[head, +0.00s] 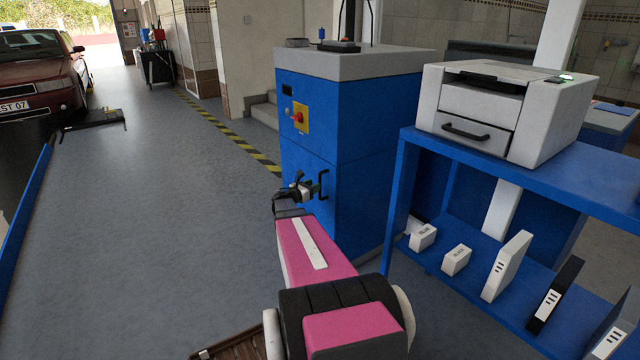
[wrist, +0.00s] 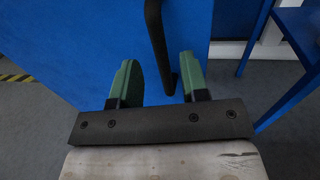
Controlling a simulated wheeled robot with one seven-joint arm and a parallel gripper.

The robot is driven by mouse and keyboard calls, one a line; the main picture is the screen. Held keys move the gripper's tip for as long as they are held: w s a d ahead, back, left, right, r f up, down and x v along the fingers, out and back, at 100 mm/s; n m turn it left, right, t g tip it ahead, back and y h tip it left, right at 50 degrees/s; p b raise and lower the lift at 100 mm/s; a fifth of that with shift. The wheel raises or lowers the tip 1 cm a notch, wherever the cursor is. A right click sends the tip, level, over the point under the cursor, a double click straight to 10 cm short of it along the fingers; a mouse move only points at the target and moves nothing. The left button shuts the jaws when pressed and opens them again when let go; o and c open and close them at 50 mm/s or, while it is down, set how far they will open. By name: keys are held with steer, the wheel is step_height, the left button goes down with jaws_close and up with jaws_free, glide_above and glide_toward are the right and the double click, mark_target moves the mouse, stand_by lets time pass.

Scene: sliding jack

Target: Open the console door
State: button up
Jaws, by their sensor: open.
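The blue console (head: 375,130) has a grey top and stands in the middle of the head view. Its door (head: 318,228) is the lower front panel, which looks closed and flush. A black bar handle (head: 325,184) is on the door near its right edge. My gripper (head: 307,190) is at the door, close to the handle. In the wrist view the handle (wrist: 157,45) stands between the two green fingers of my gripper (wrist: 158,80), with a gap on each side. My gripper is open. The door also fills the top of that view (wrist: 90,45). Part of it is hidden behind my arm.
A red rotary switch on a yellow plate (head: 300,117) is on the panel above the door. A blue shelf table (head: 400,180) with a printer (head: 505,110) stands close on the right. Free floor (head: 170,200) lies to the left of the console.

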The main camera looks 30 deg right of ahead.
mark_target(320, 197)
steer(key=shift+x, duration=2.55)
jaws_close()
